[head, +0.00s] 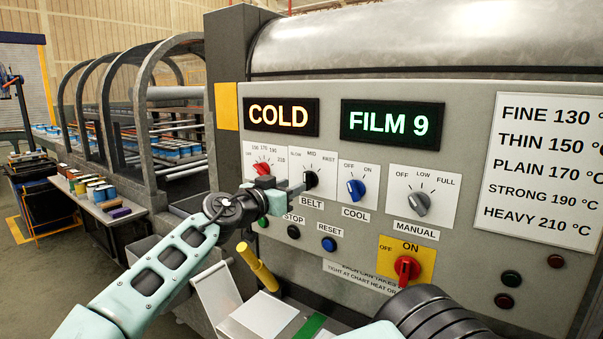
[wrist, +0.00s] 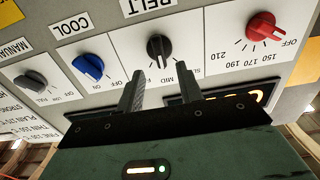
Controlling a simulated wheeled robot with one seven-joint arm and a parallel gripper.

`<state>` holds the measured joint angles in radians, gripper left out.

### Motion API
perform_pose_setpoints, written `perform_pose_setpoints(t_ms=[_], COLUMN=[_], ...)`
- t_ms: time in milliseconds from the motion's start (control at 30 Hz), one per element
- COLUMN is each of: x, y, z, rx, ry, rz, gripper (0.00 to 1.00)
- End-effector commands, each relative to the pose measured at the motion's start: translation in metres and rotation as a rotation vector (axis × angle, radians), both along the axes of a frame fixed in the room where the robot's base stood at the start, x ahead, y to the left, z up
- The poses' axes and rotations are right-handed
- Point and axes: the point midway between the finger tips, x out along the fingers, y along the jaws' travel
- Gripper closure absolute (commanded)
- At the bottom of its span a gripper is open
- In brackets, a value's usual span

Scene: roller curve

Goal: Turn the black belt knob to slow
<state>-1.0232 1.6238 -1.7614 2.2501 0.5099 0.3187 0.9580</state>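The black belt knob (head: 311,180) sits on a white plate marked SLOW, MID and FAST, above the BELT label. My gripper (head: 296,188) is just left of it in the head view and partly covers the plate. In the wrist view, which is upside down, the black knob (wrist: 159,48) stands beyond and roughly between the two fingertips of my gripper (wrist: 161,76). The fingers are apart with nothing between them. They look short of the knob, though contact is hard to judge.
A red heat knob (wrist: 262,27) and a blue cool knob (wrist: 88,67) flank the belt knob closely. A grey manual knob (head: 419,204) and a red switch (head: 406,269) are further right. A yellow handle (head: 257,267) stands below my gripper. Signs read COLD and FILM 9.

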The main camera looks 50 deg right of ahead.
Motion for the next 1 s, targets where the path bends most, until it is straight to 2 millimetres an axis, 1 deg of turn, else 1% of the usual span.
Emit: perform_pose_setpoints(t_ms=[33, 100, 200, 300, 467, 700, 733, 767, 800, 833, 867, 1000], x=[0.000, 0.001, 0.003, 0.004, 0.005, 0.005, 0.005, 0.005, 0.005, 0.005, 0.005, 0.005], y=[-0.011, -0.023, -0.038, -0.047, -0.054, -0.054, -0.054, -0.054, -0.054, -0.054, -0.054, -0.054], z=[0.005, 0.004, 0.003, 0.002, 0.000, 0.000, 0.000, 0.000, 0.000, 0.000, 0.000, 0.000], rx=[0.002, 0.002, 0.002, 0.001, 0.001, 0.001, 0.001, 0.001, 0.001, 0.001, 0.001, 0.001], ry=[0.000, 0.001, 0.001, 0.000, 0.000, 0.000, 0.000, 0.000, 0.000, 0.000, 0.000, 0.000], rz=[-0.004, -0.004, -0.003, -0.001, 0.001, 0.001, 0.001, 0.001, 0.001, 0.001, 0.001, 0.001], gripper=[0.64, 0.64, 0.64, 0.64, 0.64, 0.64, 0.66, 0.75, 0.86, 0.94, 1.00, 1.00])
